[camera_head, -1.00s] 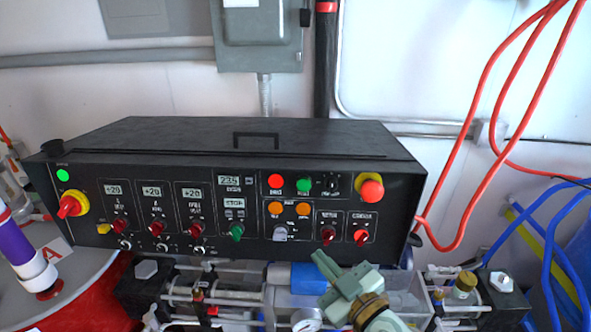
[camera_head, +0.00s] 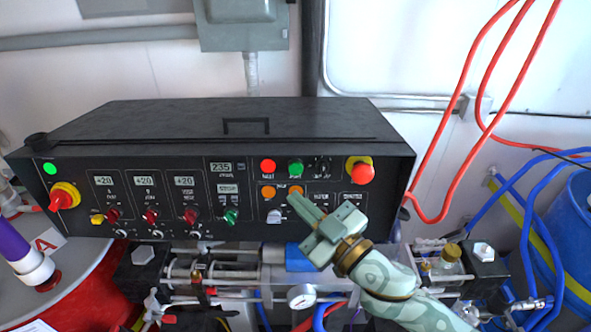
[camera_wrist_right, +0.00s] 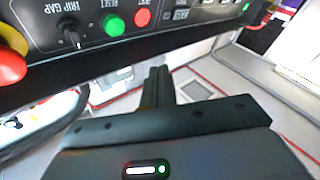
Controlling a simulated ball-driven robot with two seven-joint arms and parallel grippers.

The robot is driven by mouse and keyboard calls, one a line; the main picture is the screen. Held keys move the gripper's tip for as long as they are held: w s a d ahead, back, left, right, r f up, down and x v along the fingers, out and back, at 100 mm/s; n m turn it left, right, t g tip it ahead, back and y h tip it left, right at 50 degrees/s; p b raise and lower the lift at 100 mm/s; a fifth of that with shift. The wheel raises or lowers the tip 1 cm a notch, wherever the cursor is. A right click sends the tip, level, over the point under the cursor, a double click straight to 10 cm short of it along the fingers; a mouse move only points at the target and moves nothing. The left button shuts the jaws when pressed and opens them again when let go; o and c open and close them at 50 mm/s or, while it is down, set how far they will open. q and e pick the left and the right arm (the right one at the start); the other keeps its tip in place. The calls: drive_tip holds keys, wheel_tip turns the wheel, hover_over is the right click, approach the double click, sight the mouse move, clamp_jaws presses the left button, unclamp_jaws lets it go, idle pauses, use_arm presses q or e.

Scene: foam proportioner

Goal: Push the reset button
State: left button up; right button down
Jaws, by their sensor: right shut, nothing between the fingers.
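The reset button is the round green button (camera_head: 295,168) in the upper middle-right of the black control panel. In the right wrist view, the green button (camera_wrist_right: 115,26) has "RESET" printed beside it. My right gripper (camera_head: 293,198) is shut and empty. In the head view its fingertips overlap the panel just below the green button, near the orange buttons. In the wrist view the fingers (camera_wrist_right: 157,72) point toward the panel, with their tips below and to the right of the green button, apart from it. My left gripper is not in view.
A red button (camera_head: 268,166) sits left of the green one. A small black knob labelled "TRIP GAP" (camera_wrist_right: 72,38) and a red-and-yellow emergency stop (camera_head: 359,169) are on its other side. Red hoses (camera_head: 440,150) hang at the right. Pipes and fittings lie below the panel.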

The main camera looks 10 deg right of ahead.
sight(290, 168)
drive_tip(key=shift+w+d+f+b, duration=0.2)
drive_tip(key=shift+w+d+b, duration=0.05)
drive_tip(key=shift+w, duration=0.95)
drive_tip(key=shift+w+d+f+b, duration=0.25)
drive_tip(key=shift+w+b, duration=0.05)
drive_tip(key=shift+w, duration=0.95)
drive_tip(key=shift+w+d+f+b, duration=0.2)
drive_tip(key=shift+w+d+b, duration=0.05)
drive_tip(key=shift+w, duration=0.95)
drive_tip(key=shift+w+d+f, duration=0.1)
drive_tip(key=shift+w, duration=0.3)
drive_tip(key=shift+w+d, duration=0.1)
drive_tip(key=shift+w, duration=0.3)
drive_tip(key=shift+s, duration=0.15)
drive_tip(key=shift+s+a+p, duration=0.2)
drive_tip(key=shift+s+p, duration=0.35)
drive_tip(key=shift+s, duration=0.1)
